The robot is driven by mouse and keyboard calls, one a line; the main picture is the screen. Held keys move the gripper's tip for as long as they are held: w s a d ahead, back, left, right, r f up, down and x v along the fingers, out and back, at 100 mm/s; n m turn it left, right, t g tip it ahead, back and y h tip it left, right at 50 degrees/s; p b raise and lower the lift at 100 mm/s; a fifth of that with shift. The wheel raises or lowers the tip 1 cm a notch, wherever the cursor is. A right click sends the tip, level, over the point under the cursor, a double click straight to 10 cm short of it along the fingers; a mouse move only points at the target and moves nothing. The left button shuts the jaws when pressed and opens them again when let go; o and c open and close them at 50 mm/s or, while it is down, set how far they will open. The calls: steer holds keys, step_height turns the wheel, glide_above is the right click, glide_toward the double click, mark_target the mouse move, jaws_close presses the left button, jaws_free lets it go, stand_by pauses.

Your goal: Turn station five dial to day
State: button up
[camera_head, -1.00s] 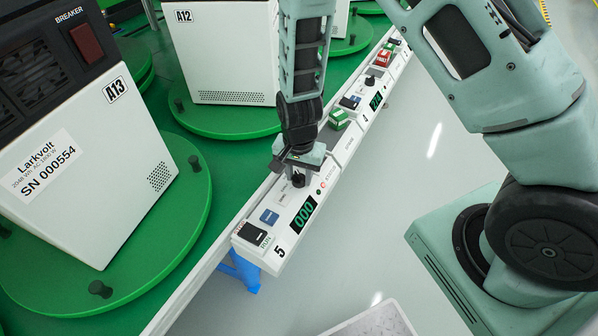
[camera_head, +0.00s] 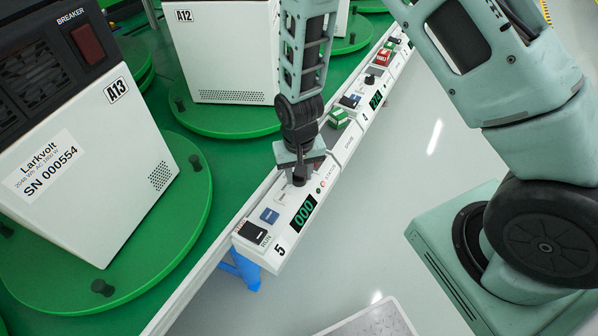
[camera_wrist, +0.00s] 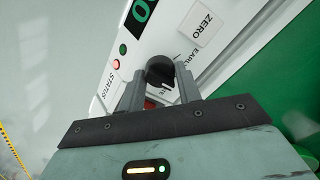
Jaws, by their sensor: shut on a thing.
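The station five panel (camera_head: 275,250) is a white box with a printed 5, a green display (camera_head: 304,213) reading 000, a blue button (camera_head: 269,216) and a black switch (camera_head: 253,232). Its dial is a black round knob, seen in the wrist view (camera_wrist: 160,70). My gripper (camera_head: 299,181) points down over the panel. In the wrist view its two fingers (camera_wrist: 160,80) are shut on the dial from both sides. The word EARLY shows beside the dial; the fingers hide part of the other lettering, and I cannot read the dial's setting.
The station 4 panel (camera_head: 362,100) and further panels continue along the white rail. White units A13 (camera_head: 95,190) and A12 (camera_head: 225,50) stand on green turntables at left. Grey floor (camera_head: 350,245) is open at right.

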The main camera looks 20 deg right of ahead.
steer(key=shift+w, duration=0.1)
steer(key=o, duration=1)
step_height(320, 180, up, 18)
steer(key=shift+f, duration=0.25)
steer(key=s+a+r+n, duration=0.3)
steer(key=s+r+n, duration=0.1)
steer(key=s, duration=0.6)
steer(key=s+a+r+n, duration=0.3)
steer(key=s+r+n, duration=0.1)
steer(key=s, duration=0.6)
steer(key=shift+s+r+n+y, duration=0.2)
steer(key=shift+s+n+y, duration=0.1)
steer(key=shift+n, duration=0.4)
